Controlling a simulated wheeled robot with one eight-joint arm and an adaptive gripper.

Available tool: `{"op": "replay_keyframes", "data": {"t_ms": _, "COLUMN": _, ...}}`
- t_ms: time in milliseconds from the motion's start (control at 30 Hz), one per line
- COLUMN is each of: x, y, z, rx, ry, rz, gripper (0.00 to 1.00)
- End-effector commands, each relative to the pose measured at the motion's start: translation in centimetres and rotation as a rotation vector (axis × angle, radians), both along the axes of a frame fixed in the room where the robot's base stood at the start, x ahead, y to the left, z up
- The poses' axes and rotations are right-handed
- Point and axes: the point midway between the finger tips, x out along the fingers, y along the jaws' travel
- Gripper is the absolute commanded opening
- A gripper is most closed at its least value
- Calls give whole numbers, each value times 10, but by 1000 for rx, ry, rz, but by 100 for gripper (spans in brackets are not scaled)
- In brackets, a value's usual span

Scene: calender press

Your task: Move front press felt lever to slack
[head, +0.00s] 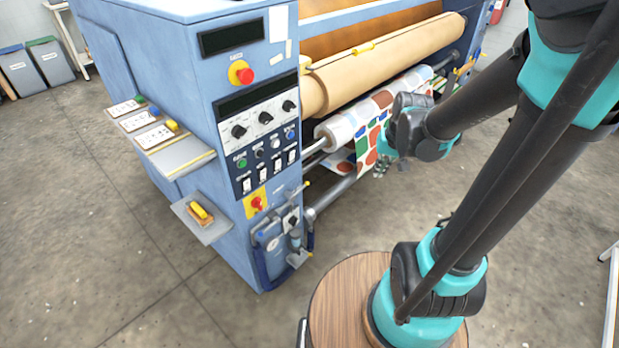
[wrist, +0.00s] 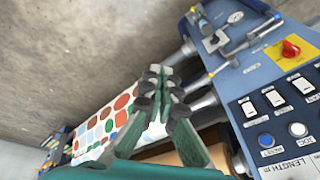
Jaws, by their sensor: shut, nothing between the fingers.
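The press (head: 232,125) is a blue machine with a tan felt-covered roller (head: 385,62) along its front. A small lever assembly (head: 290,222) with rods and handles sits low on the front of its end cabinet. It also shows at the upper right in the wrist view (wrist: 232,52). No label there is readable, so I cannot tell which handle is the press felt lever or its setting. My gripper (wrist: 160,72) is shut and empty, apart from the levers and in front of the patterned fabric (wrist: 105,122). In the head view my wrist mostly hides it.
A red knob on a yellow plate (head: 257,203) sits beside the lever assembly, below switches and dials. Side shelves (head: 178,152) stick out from the cabinet's left. A fabric roll (head: 345,128) lies below the felt roller. The concrete floor (head: 120,270) is open at left.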

Motion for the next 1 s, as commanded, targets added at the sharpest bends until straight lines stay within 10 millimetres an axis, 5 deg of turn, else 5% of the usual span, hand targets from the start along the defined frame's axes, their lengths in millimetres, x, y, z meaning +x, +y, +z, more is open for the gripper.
{"op": "replay_keyframes", "data": {"t_ms": 267, "x": 91, "y": 50, "z": -13, "rx": 91, "ry": 108, "rz": 1, "gripper": 0}}
{"op": "replay_keyframes", "data": {"t_ms": 600, "x": 183, "y": 119, "z": -66, "rx": 184, "ry": 249, "rz": 10, "gripper": 0}}
{"op": "replay_keyframes", "data": {"t_ms": 1000, "x": 237, "y": 182, "z": -141, "rx": 250, "ry": 382, "rz": 24, "gripper": 0}}
